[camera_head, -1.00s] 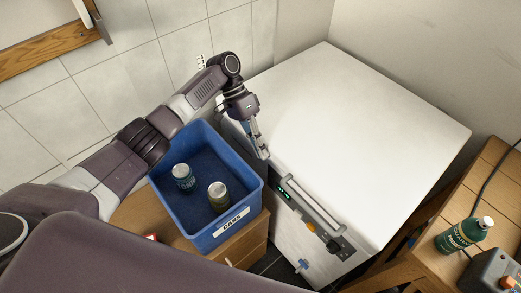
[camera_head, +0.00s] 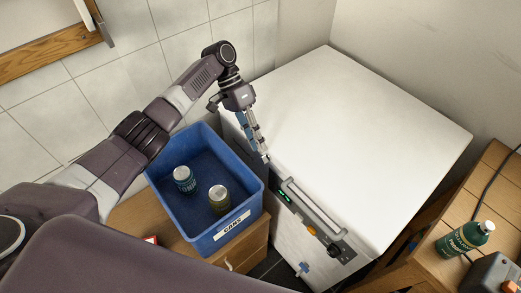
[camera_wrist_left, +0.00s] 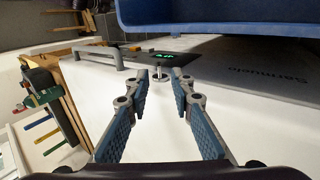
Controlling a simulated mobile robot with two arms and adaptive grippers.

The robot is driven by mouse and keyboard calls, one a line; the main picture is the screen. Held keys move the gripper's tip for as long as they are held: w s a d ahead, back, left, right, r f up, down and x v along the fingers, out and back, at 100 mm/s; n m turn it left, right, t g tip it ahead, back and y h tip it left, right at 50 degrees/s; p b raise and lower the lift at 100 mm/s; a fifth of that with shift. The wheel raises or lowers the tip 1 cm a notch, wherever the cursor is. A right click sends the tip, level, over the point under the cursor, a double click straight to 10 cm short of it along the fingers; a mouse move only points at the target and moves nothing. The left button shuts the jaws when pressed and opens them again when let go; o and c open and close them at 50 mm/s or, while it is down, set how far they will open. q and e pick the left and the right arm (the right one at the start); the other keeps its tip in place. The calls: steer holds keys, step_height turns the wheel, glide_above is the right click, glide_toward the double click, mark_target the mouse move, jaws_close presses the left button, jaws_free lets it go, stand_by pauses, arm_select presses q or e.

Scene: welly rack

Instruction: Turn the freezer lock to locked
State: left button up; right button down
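The white chest freezer (camera_head: 350,130) stands against the wall, with a control strip (camera_head: 310,215) along its front edge. My left gripper (camera_head: 265,157) reaches down to the near left end of this strip. In the left wrist view, a small round metal knob (camera_wrist_left: 159,77), which looks like the lock, sits by the green display (camera_wrist_left: 163,56). The open fingers (camera_wrist_left: 162,80) point at it, with the knob between their tips; I cannot tell whether they touch it. The knob's setting is not readable. In the head view my fingertips hide the knob. My right gripper is not in view.
A blue crate (camera_head: 243,222) labelled CANS, holding two cans, stands on a wooden cabinet close beside the freezer and my left forearm. A bar handle (camera_wrist_left: 95,55) runs along the strip. A wooden table (camera_head: 425,265) with a green bottle (camera_head: 466,236) stands at right.

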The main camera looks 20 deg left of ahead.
arm_select(q)
steer(key=v, duration=0.8)
steer(key=shift+o, duration=0.6)
steer(key=shift+w+a+r, duration=0.1)
steer(key=shift+a, duration=0.05)
